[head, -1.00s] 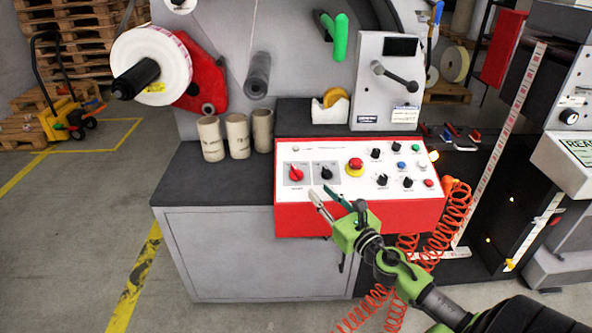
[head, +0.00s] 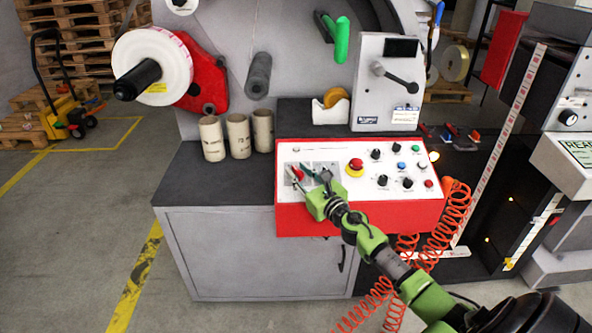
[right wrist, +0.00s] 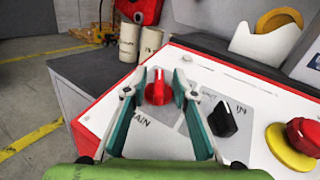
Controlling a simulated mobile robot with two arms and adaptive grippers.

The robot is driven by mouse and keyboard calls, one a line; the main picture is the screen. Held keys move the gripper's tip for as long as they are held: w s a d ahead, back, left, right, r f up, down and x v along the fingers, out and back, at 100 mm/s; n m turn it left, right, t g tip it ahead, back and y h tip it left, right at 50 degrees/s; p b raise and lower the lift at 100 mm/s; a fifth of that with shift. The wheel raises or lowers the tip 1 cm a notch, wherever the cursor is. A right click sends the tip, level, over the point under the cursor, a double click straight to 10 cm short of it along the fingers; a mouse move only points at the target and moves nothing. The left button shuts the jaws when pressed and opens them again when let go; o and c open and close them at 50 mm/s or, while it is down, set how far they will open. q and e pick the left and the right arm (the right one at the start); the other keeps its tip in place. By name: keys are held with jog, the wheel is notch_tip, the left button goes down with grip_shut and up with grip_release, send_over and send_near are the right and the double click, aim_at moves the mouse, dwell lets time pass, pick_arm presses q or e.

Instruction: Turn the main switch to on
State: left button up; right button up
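The main switch is a red rotary knob (right wrist: 159,88) on a grey plate lettered "MAIN" in the right wrist view. It sits at the left end of the white-topped red control panel (head: 415,212). My right gripper (right wrist: 157,78) is open, with a finger on either side of the red knob in that view; I cannot tell whether they touch it. In the head view the right gripper (head: 305,172) reaches over the panel's left end and largely hides the knob. The left gripper is in neither view.
A black knob (right wrist: 223,119) sits just right of the red one, close to the right finger. A red emergency button (head: 356,165) on a yellow base is further right. Cardboard cores (head: 212,138) stand left of the panel. An orange coiled hose (head: 457,205) hangs at its right.

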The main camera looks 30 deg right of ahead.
jog(key=shift+w, duration=0.95)
grip_shut()
